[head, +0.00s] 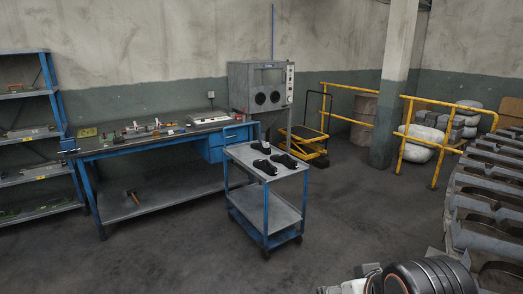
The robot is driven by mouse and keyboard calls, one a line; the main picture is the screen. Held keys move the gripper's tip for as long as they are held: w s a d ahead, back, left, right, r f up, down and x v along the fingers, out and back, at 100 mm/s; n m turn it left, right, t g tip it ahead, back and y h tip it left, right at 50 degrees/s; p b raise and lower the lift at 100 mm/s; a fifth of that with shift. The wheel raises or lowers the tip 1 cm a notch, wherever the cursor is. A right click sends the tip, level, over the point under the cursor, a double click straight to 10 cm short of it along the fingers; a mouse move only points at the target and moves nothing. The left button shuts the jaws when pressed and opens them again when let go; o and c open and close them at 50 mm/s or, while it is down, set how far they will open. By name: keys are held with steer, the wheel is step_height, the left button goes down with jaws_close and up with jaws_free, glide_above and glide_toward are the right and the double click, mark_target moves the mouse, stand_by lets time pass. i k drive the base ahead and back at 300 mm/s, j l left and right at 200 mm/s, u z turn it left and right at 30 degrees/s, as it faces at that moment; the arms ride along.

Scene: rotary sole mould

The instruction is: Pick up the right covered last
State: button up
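Three small black shapes, which look like covered lasts, lie on the top shelf of a blue-framed cart (240,154). One (261,147) is at the back, one (264,167) is at the front left, and the right covered last (285,161) is at the front right. They lie apart from one another, and their fine shape is too small to tell. Part of my arm (425,279) shows at the bottom right, well in front of the cart and to its right. My gripper's fingers are not visible.
A workbench (165,146) with tools stands behind the cart at left, and shelving (27,135) at far left. The rotary mould machine (485,200) fills the right edge. A yellow railing (405,135) and a pillar (393,85) stand behind. The floor between cart and machine is clear.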

mark_target(264, 146)
steer(key=i+l+z, duration=0.15)
steer(key=i, duration=0.2)
steer(key=i+z, duration=0.15)
steer(key=i, duration=0.15)
steer(key=i+l, duration=0.15)
steer(key=i, duration=0.4)
steer(key=i+l, duration=0.1)
steer(key=i, duration=0.5)
steer(key=i+l, duration=0.15)
steer(key=i, duration=0.4)
steer(key=i+l, duration=0.15)
steer(key=i, duration=0.4)
steer(key=i+l+u, duration=0.2)
steer(key=i+u, duration=0.2)
steer(key=i+l+u, duration=0.4)
steer(key=i, duration=0.2)
steer(key=i+l+u, duration=0.4)
steer(key=i+l, duration=0.05)
steer(key=l, duration=0.1)
